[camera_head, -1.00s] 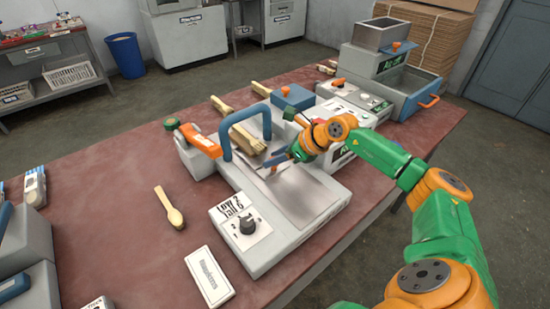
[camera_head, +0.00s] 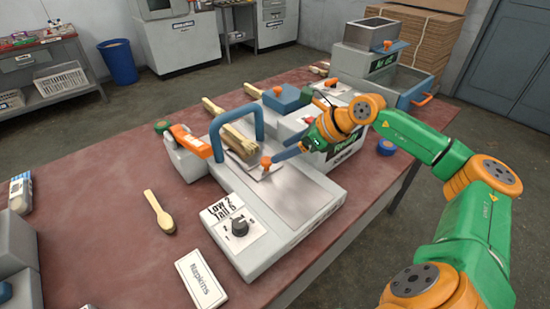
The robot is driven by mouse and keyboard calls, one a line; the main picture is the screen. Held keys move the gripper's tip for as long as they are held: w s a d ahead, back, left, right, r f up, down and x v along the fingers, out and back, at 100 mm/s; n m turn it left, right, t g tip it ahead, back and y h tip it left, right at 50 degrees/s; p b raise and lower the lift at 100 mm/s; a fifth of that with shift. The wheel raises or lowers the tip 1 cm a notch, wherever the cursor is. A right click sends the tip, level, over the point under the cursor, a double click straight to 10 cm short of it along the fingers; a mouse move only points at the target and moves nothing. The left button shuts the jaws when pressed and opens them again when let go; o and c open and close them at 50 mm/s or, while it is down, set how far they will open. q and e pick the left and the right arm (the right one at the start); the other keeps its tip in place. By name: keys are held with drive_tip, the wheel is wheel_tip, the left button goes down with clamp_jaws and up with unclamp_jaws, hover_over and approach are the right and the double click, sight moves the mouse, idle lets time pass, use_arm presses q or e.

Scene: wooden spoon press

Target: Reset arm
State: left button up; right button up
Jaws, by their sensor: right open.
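My right gripper (camera_head: 288,152), on an orange and green arm from the right, is open and empty. Its blue-grey fingers hang above the grey press machine (camera_head: 305,200), just right of a small orange knob (camera_head: 265,162). A gap shows between fingers and knob. A bundle of wooden spoons (camera_head: 239,140) lies on the press under the blue arch handle (camera_head: 237,126). The front panel has a black dial (camera_head: 239,227) and a label reading "Low 2 Tall 6". My left gripper is not in view.
The red-brown table (camera_head: 110,215) also holds a single wooden spoon (camera_head: 158,212), a "Napkins" card (camera_head: 201,279), a blue round item (camera_head: 387,147) near the right edge, and a machine with a steel hopper (camera_head: 370,35) at the back. The table left of the press is mostly clear.

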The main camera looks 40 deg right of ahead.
drive_tip(key=shift+s+r, duration=0.2)
drive_tip(key=shift+r, duration=0.05)
